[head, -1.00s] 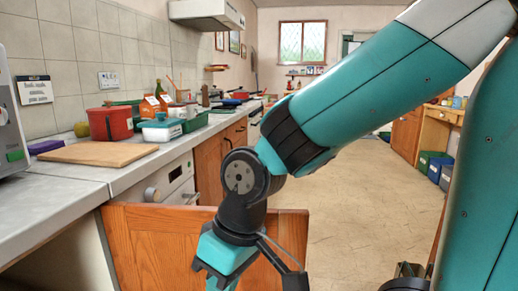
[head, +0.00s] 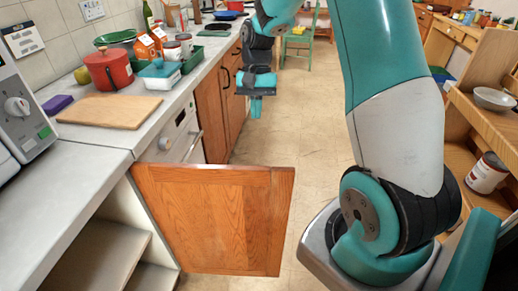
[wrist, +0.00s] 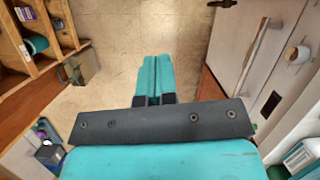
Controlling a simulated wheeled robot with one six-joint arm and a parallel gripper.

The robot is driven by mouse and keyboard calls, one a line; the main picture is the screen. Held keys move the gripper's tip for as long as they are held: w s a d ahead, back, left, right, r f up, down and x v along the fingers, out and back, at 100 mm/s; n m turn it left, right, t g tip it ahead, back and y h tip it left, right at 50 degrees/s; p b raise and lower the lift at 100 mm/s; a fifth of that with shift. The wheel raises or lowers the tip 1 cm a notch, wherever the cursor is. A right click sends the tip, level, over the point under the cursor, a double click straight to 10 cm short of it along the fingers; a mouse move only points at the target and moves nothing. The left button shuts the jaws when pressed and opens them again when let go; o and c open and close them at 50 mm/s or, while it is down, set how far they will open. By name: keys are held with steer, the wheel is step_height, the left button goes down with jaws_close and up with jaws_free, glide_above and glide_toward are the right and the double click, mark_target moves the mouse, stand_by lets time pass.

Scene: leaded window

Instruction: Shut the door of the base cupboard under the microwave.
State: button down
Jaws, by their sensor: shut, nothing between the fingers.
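The base cupboard's wooden door (head: 215,215) stands wide open in the head view, swung out from the counter into the aisle. Beside it the cupboard's open inside (head: 95,255) shows pale shelves. The microwave (head: 22,112) stands on the counter above, cut off by the left edge. My gripper (head: 256,110) is beyond the door in the picture, pointing down over the aisle and apart from the door. In the wrist view its teal fingers (wrist: 157,68) are shut together with nothing between them, above bare floor.
The counter holds a chopping board (head: 110,110), a red pot (head: 108,70) and several small items. A white appliance (head: 178,140) is beside the open door. Wooden shelves with a bowl (head: 494,98) and a can (head: 487,173) stand at the right. The aisle floor (head: 300,140) is clear.

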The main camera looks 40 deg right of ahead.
steer(key=s+a+f, duration=0.1)
steer(key=s+f, duration=0.1)
steer(key=f, duration=0.3)
steer(key=s+a+f+m+p, duration=0.1)
steer(key=s+a+f, duration=0.1)
steer(key=s+f, duration=0.1)
steer(key=shift+a+f+g+y, duration=0.25)
steer(key=shift+f+g+y, duration=0.05)
steer(key=shift+f, duration=0.55)
steer(key=shift+s, duration=0.1)
